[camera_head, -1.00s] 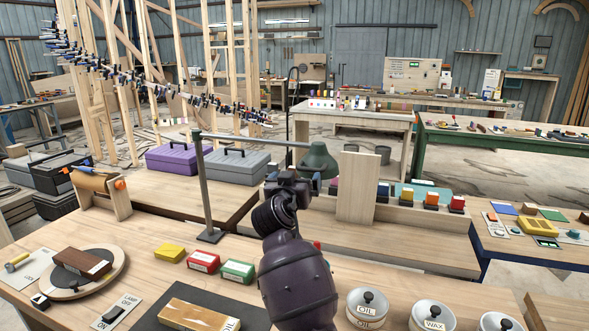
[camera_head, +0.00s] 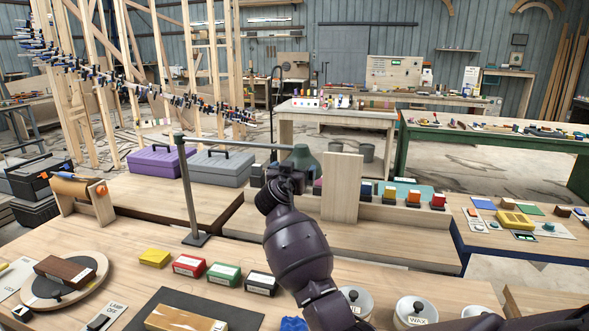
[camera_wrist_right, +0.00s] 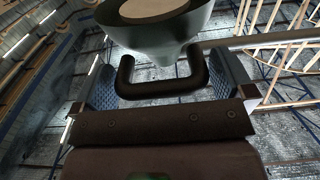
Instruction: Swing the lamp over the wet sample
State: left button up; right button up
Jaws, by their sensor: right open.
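The lamp has an upright post (camera_head: 187,190) on the bench, a horizontal arm (camera_head: 235,146) reaching right and a dark green shade (camera_head: 304,158). My right gripper (camera_head: 290,172) is at the shade, partly covering it. In the right wrist view the shade (camera_wrist_right: 165,32) hangs above a dark U-shaped handle (camera_wrist_right: 160,88). My right gripper (camera_wrist_right: 165,82) is open, with one finger on each side of that handle; contact cannot be told. A glossy light wood piece (camera_head: 180,319), seemingly the wet sample, lies on a dark mat (camera_head: 235,315) at the front. My left gripper is out of view.
A turntable (camera_head: 88,290) with a dark wood block stands at front left, beside a lamp switch (camera_head: 105,318). Yellow, red, green and black boxes (camera_head: 223,275) line the bench. Lidded pots (camera_head: 415,310) stand front right. An upright board (camera_head: 342,188) is just right of the shade.

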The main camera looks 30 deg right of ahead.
jog(key=shift+w+d, duration=0.25)
jog(key=shift+d, duration=0.1)
jog(key=c, duration=1)
jog(key=shift+a, duration=0.1)
